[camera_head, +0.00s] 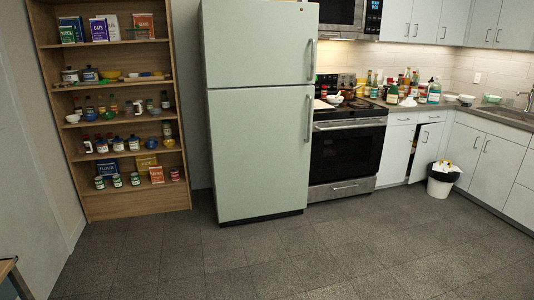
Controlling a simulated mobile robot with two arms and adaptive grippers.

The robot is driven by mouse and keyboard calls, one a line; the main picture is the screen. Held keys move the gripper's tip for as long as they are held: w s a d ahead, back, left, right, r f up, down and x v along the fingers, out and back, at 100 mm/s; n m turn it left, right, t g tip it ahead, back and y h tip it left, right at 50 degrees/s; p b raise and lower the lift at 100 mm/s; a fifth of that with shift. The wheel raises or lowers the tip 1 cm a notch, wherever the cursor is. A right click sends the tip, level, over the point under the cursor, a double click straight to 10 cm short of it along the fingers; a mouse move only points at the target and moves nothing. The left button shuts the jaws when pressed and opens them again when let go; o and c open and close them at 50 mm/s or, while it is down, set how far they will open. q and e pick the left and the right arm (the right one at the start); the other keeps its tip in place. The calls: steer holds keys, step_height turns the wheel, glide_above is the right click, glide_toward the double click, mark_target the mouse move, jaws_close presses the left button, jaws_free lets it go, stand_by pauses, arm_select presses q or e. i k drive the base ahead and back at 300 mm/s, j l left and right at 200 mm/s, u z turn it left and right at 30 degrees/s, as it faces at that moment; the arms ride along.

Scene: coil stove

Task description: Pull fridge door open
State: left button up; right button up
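The fridge (258,150) is pale green and stands upright in the middle of the head view, some distance ahead across the floor. It has a smaller upper door (260,45) and a taller lower door (256,155), and both look shut. A vertical handle (307,118) runs along the right edge of the lower door. Another handle (312,60) is on the right edge of the upper door. Neither of my grippers shows in this view.
A wooden shelf (187,190) with jars, bowls and books stands left of the fridge. A coil stove (347,155) stands close on its right, under a microwave (338,14). A bin (441,182) stands by the right cabinets. The tiled floor (280,262) ahead is clear.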

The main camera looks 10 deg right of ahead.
mark_target(261, 137)
steer(key=i+l+z, duration=0.15)
steer(key=i+z, duration=0.8)
